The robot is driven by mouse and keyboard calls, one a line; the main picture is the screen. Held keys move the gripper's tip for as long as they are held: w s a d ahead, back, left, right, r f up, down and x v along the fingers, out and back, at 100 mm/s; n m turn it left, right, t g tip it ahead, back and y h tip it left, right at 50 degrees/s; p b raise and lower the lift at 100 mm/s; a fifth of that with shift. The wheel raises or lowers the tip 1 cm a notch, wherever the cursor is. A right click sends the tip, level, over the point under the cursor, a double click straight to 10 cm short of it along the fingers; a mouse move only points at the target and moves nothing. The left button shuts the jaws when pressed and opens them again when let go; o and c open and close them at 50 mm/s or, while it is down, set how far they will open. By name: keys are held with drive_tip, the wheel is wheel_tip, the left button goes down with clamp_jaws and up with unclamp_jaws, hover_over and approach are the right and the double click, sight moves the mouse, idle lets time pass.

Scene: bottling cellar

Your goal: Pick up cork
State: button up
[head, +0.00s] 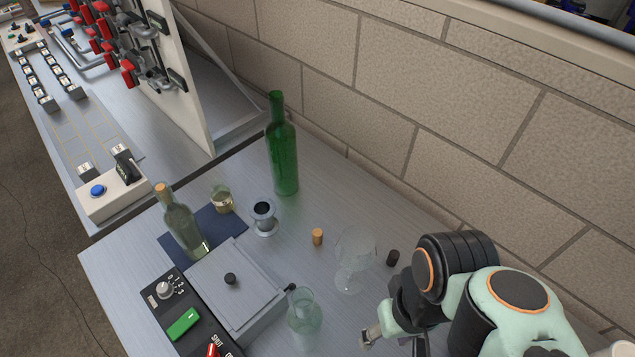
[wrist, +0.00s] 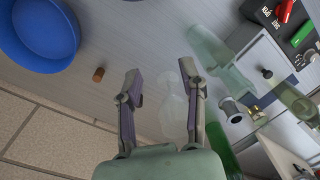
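A small light-brown cork (head: 317,237) stands upright on the grey table in the head view, between the metal spool-shaped piece and the wine glass. In the wrist view a small brown cork-like piece (wrist: 98,74) lies left of my gripper, near a blue bowl. I cannot tell whether it is the same cork. In the head view my gripper (head: 372,336) is at the bottom, right of the clear bottle, partly hidden by my arm.
A wine glass (head: 353,262), dark stopper-like piece (head: 392,258), clear bottle (head: 304,322), green bottle (head: 282,160), spool-shaped piece (head: 263,217) and corked bottle (head: 183,228) stand around. A lidded box (head: 215,272) is at front. The blue bowl (wrist: 40,32) is at left. A block wall (head: 440,100) borders the table.

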drive_tip(key=shift+o, duration=0.3)
drive_tip(key=shift+o, duration=1.2)
